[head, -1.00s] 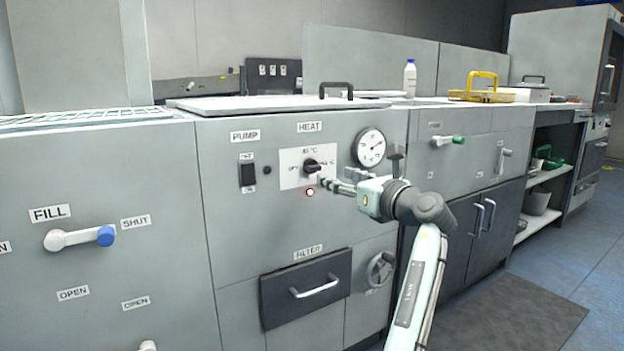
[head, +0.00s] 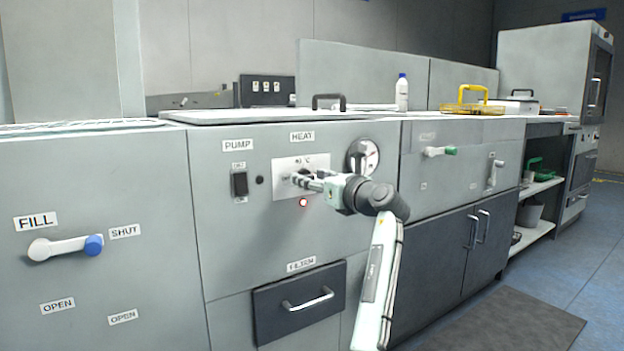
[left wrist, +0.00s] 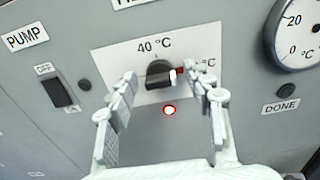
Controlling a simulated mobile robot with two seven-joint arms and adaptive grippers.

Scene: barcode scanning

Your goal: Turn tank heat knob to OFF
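The black heat knob (left wrist: 158,74) sits on a white plate (left wrist: 120,62) marked 40 °C at the top. In the head view the plate (head: 283,165) shows under the HEAT label, and my gripper covers most of the knob. My left gripper (head: 300,181) is at the plate. In the left wrist view its fingers (left wrist: 163,88) are open, one on each side of the knob. I cannot tell whether they touch it. My right gripper is out of view.
A red-lit indicator (left wrist: 169,110) is just below the plate. The PUMP switch (head: 240,184) is left of it, and a round gauge (head: 363,156) is close on the right, partly behind my arm. The FILTER drawer (head: 300,303) is below. A lever (head: 65,247) is far left.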

